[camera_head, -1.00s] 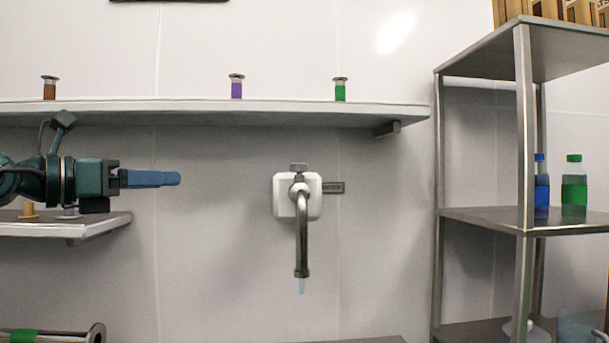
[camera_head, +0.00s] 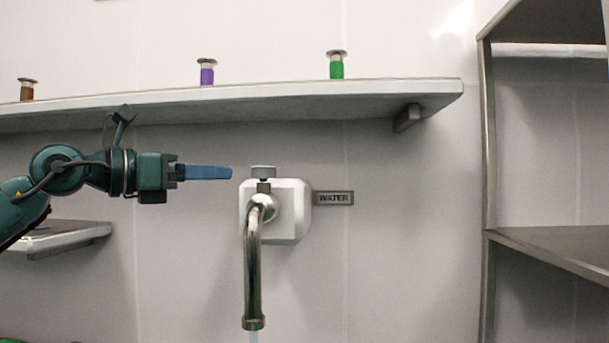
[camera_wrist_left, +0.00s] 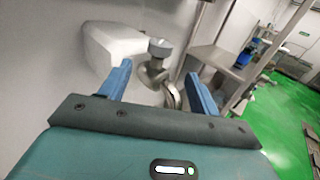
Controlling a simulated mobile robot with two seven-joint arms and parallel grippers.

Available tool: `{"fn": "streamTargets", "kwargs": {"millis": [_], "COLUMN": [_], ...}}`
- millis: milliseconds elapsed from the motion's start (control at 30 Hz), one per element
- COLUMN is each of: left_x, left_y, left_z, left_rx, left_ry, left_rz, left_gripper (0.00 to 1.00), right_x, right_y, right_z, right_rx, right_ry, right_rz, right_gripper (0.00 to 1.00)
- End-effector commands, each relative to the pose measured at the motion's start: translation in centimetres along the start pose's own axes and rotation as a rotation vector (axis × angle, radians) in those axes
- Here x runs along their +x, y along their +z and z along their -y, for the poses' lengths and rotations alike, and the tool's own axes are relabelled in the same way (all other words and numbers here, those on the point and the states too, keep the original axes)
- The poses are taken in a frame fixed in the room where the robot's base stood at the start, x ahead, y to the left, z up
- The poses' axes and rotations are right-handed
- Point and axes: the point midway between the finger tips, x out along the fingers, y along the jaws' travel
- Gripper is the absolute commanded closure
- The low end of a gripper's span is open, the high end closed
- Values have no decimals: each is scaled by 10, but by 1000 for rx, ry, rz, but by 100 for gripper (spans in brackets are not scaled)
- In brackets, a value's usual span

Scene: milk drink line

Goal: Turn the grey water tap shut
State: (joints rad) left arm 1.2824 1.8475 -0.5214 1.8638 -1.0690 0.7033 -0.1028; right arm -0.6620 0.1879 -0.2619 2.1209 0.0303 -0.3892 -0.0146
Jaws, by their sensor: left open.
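The grey tap knob (camera_head: 263,173) sits on top of the water tap, above a white wall block (camera_head: 290,212) with a "WATER" sign (camera_head: 333,198) to its right. The curved metal spout (camera_head: 253,270) hangs down, and a pale stream shows below its mouth. My left gripper (camera_head: 230,173) points right at knob height, its blue fingertips just left of the knob in the head view. In the left wrist view my left gripper (camera_wrist_left: 160,85) is open, and the grey knob (camera_wrist_left: 160,48) shows beyond and between its two blue fingers, apart from them. My right gripper is not in view.
A long wall shelf (camera_head: 440,90) runs above the tap and my left arm, carrying brown, purple and green capped containers (camera_head: 336,66). A lower shelf (camera_head: 65,236) is at left. A metal rack (camera_head: 488,150) stands at right.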

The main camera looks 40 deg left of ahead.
Motion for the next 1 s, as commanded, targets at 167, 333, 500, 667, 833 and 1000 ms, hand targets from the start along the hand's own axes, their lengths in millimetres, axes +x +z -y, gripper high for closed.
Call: {"fn": "streamTargets", "kwargs": {"millis": [167, 333, 500, 667, 833, 1000], "left_x": [8, 37, 74, 104, 124, 131], "left_y": [3, 5, 7, 5, 3, 1], "left_z": [0, 1, 1, 1, 0, 0], "left_rx": [-1, -3, -4, -4, -3, -1], "left_ry": [-1, -6, -6, -4, -1, 0], "left_rz": [0, -3, 0, 1, 1, 1], "left_gripper": [38, 38, 38, 38, 38, 38], "right_x": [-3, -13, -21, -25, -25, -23], "right_y": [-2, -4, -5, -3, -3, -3], "right_z": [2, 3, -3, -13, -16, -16], "right_rx": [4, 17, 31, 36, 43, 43], "right_ry": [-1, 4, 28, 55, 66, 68], "right_rz": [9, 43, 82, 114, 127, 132], "right_gripper": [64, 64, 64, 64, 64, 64]}}
